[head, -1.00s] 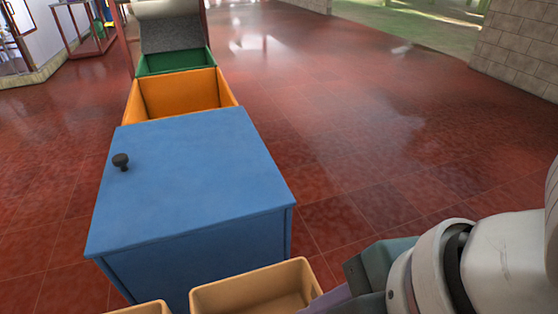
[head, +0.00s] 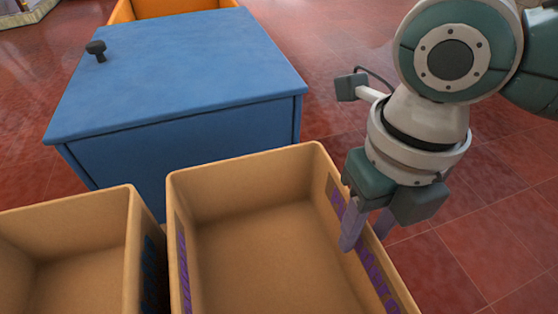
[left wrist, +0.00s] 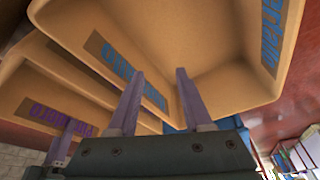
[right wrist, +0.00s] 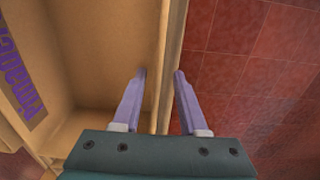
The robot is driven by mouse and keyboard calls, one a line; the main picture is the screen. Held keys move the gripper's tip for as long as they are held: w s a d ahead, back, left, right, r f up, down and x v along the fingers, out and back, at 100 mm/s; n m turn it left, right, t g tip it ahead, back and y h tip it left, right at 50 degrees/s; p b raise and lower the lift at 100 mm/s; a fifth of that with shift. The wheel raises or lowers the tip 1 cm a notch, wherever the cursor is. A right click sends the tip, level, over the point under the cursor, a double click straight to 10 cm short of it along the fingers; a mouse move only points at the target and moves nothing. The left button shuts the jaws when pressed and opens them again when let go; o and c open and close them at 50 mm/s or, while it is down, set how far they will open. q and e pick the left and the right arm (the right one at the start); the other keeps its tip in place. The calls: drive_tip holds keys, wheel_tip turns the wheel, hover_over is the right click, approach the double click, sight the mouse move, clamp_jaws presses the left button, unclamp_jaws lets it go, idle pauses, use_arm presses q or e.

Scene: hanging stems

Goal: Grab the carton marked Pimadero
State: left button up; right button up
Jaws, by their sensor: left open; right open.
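The tan carton with purple lettering (head: 240,174) is at the centre of the head view, open and empty as far as I see. Its lettering is partly hidden; in the right wrist view the purple-lettered carton (right wrist: 85,60) shows only part of the word. My right gripper (head: 364,235) is open at its right wall, one finger inside and one outside, the wall between them. The right wrist view also shows this gripper (right wrist: 159,72). My left gripper (left wrist: 158,73) is open close to a carton with blue lettering (left wrist: 205,25); whether it straddles a wall is unclear.
Another tan carton (head: 65,208) with a blue-lettered side stands left of the purple-lettered one. A blue cabinet (head: 180,70) with a dark knob is just behind both. An orange bin (head: 170,8) is beyond it. Red tiled floor (head: 480,225) lies free at the right.

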drive_tip(key=f+b, duration=0.1)
drive_tip(key=f, duration=0.1)
drive_tip(key=s+f+b, duration=0.1)
drive_tip(key=f, duration=0.2)
drive_tip(key=shift+f, duration=0.2)
drive_tip(key=shift+c, duration=0.4)
clamp_jaws()
drive_tip(key=shift+r, duration=0.1)
idle(0.6)
